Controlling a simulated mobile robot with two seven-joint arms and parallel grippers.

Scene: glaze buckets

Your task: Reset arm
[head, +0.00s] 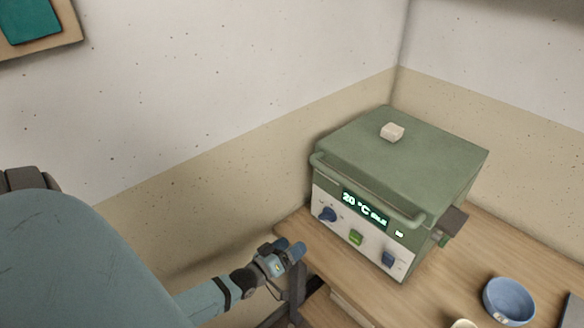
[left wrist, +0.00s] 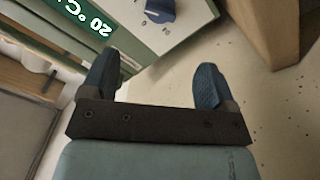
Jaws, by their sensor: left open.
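My left gripper (head: 290,250) is at the front left corner of the wooden table, in front of and to the left of the green kiln (head: 420,165). In the left wrist view its two dark blue fingertips (left wrist: 156,88) stand wide apart with nothing between them. The kiln front, with a blue knob (left wrist: 160,10) and part of the lit display (left wrist: 88,16), shows beyond the fingers. My left gripper looks apart from the kiln. My right gripper is in neither view.
A small pale block (head: 392,132) lies on top of the kiln. A blue bowl (head: 509,301) stands on the wooden table (head: 450,290) at the lower right, with a cream object (head: 463,324) partly cut off beside it. The speckled wall (head: 220,110) is close behind.

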